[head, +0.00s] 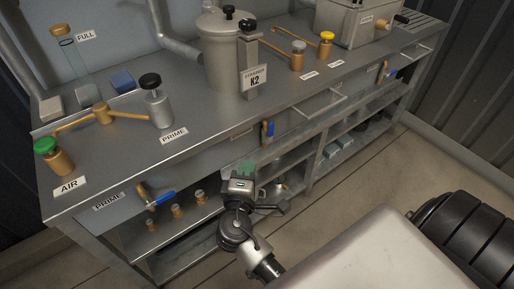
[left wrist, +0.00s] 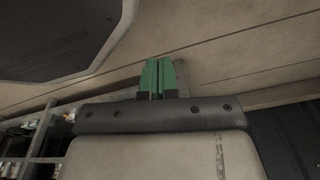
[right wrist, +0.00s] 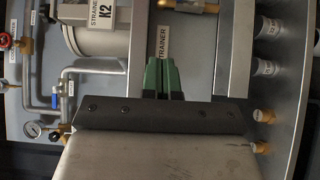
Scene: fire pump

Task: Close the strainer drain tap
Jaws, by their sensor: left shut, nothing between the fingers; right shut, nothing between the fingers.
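The strainer drain tap, with a brass body and blue lever (head: 268,129), is on the bench front below the strainer pot (head: 222,50) in the head view. Its lever looks roughly upright, hanging along the front. My right gripper (head: 246,168) is shut and empty, below and slightly left of the tap, apart from it. In the right wrist view the shut green fingertips (right wrist: 160,66) are by the STRAINER label (right wrist: 163,42); a brass fitting (right wrist: 185,6) at the top edge is cut off. My left gripper (left wrist: 157,66) is shut and empty, over the floor.
A PRIME tap with a blue lever (head: 162,198) sticks out at the front left. Another blue-levered tap (head: 388,72) is at the right. Brass fittings (head: 177,211) stand on the lower shelf. A drawer-like handle (head: 318,103) juts out right of the strainer tap.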

